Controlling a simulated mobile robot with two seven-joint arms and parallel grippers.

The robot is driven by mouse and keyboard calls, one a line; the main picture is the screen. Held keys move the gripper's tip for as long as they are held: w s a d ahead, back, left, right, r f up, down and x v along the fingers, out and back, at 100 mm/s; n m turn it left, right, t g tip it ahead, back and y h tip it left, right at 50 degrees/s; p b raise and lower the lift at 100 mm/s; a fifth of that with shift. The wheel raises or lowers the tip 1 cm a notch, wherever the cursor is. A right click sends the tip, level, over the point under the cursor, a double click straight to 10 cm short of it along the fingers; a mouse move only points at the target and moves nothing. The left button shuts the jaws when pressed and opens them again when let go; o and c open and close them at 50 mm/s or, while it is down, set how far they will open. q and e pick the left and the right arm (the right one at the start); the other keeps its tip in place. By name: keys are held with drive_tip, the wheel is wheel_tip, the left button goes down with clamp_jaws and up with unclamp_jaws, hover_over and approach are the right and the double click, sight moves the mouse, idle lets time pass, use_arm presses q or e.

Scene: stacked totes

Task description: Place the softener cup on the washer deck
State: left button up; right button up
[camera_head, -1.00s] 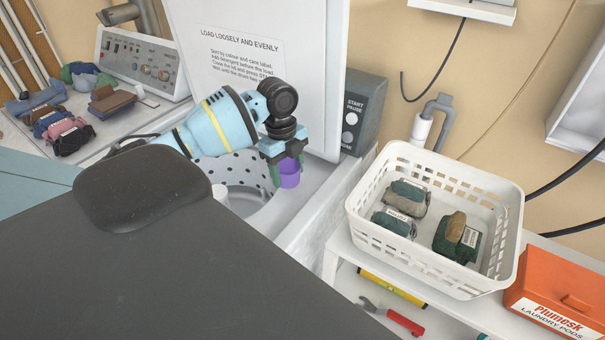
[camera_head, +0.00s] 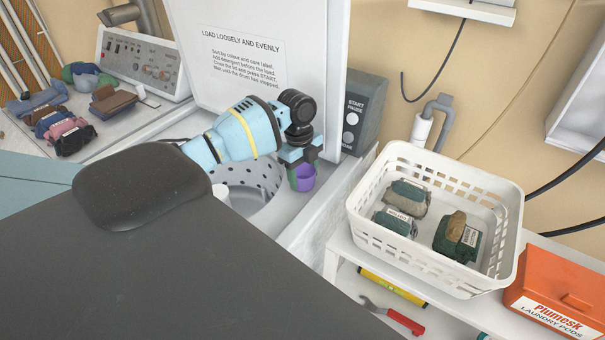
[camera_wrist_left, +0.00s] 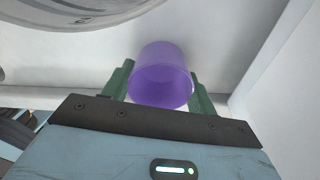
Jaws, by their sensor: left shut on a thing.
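The softener cup is a small purple cup (camera_head: 304,178), held in my left gripper (camera_head: 299,176) over the right part of the washer deck (camera_head: 317,196), beside the drum opening. In the left wrist view the cup (camera_wrist_left: 162,76) sits between the two green fingers (camera_wrist_left: 161,88), which are shut on it. The cup's open mouth faces the wrist camera. I cannot tell whether its base touches the deck. My right gripper is not in view.
The open lid (camera_head: 262,75) stands behind the gripper, with the start/pause box (camera_head: 362,115) at its right. The drum opening (camera_head: 243,190) lies left of the cup. A white basket (camera_head: 400,255) with clothes bundles and an orange pods box (camera_head: 560,290) stand at the right.

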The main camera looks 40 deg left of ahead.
use_arm(q)
drive_tip(key=shift+f, duration=0.1)
drive_tip(key=o, duration=0.5)
drive_tip(key=shift+f, duration=0.1)
drive_tip(key=o, duration=0.5)
drive_tip(key=shift+c, duration=0.2)
wheel_tip(320, 180, up, 12)
drive_tip(key=a, duration=0.1)
drive_tip(key=shift+a+r, duration=0.2)
drive_tip(key=shift+f, duration=0.1)
